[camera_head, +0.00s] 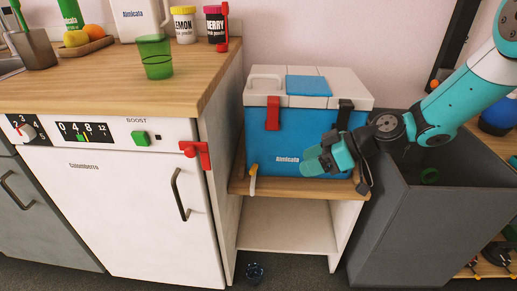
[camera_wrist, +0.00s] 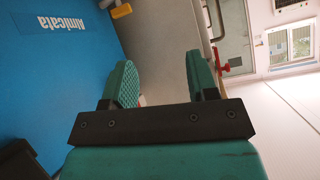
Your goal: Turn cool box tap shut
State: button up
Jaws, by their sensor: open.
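The blue cool box (camera_head: 305,130) with a white lid stands on a wooden-topped shelf. Its tap (camera_head: 253,180), with a pale yellow handle that hangs down, is low at the left of the box's front face. A yellow part, likely the tap (camera_wrist: 121,10), shows at the top edge of the wrist view. My gripper (camera_head: 314,154) is in front of the box's right half, to the right of the tap and apart from it. In the wrist view my gripper (camera_wrist: 162,78) is open, with nothing between its fingers. The box's blue front (camera_wrist: 55,70) fills the left side there.
A grey bin (camera_head: 420,225) stands right of the shelf (camera_head: 290,222). To the left is a white appliance (camera_head: 120,200) with a red latch (camera_head: 199,153) at its upper right corner. A green cup (camera_head: 156,58) stands on the counter.

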jog(key=w+d+f+t+y+p, duration=0.1)
jog(key=w+d+f+t+p, duration=0.1)
jog(key=w+f+p, duration=0.15)
jog(key=b, duration=0.3)
send_near(255, 168)
jog(key=shift+n+y, duration=0.3)
jog(key=x, duration=0.9)
jog(key=shift+w+d+f, duration=0.1)
jog(key=shift+d+f, duration=0.05)
jog(key=shift+f, duration=0.05)
jog(key=c, duration=0.6)
jog(key=shift+c, duration=0.2)
